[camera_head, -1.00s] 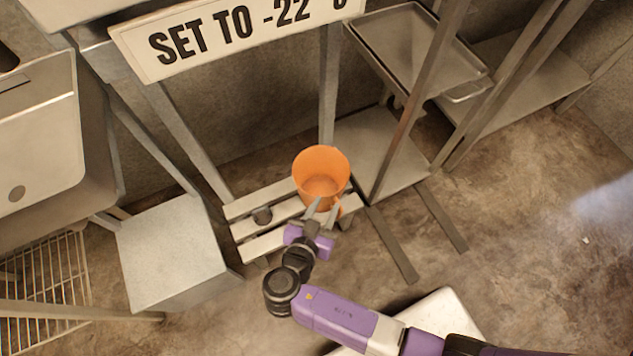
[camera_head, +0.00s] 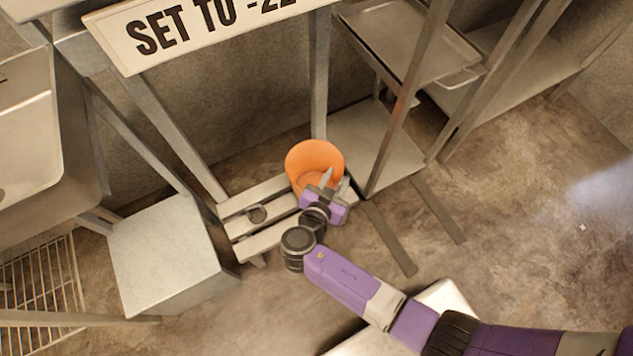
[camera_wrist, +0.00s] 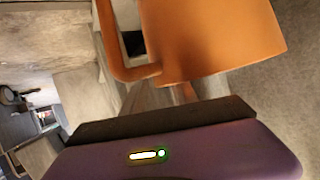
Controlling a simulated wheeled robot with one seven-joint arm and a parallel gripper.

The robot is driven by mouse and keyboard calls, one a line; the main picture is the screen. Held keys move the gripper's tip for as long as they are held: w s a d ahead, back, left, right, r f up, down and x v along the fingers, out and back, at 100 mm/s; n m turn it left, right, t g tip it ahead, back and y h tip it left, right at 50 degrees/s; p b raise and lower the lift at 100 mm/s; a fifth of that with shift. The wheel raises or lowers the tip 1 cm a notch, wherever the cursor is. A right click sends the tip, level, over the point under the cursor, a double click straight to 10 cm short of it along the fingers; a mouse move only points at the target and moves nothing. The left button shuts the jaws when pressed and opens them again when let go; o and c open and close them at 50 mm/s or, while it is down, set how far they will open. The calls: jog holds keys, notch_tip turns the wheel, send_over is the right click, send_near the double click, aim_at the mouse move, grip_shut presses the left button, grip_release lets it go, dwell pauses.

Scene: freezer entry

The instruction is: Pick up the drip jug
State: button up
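The drip jug is an orange, open-topped vessel (camera_head: 314,157) standing on the right end of a low slatted rack (camera_head: 262,240). In the wrist view the jug (camera_wrist: 210,40) fills the upper middle, close up, with its orange handle at its left side. My gripper (camera_head: 335,183) is at the jug's near side, low down, its grey fingers apart and pointing towards it. In the wrist view the fingers are partly hidden behind the dark palm edge, below the jug and handle. I cannot tell whether they touch the jug.
A grey box-shaped stand (camera_head: 165,250) and a sink (camera_head: 40,130) are on the left. A metal shelf frame with a tray (camera_head: 410,45) stands right of the jug. A sign (camera_head: 190,25) hangs above. Bare floor (camera_head: 510,240) lies to the right.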

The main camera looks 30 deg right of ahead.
jog(key=shift+x, duration=1.15)
grip_shut()
jog(key=shift+f, duration=0.1)
dwell(0.4)
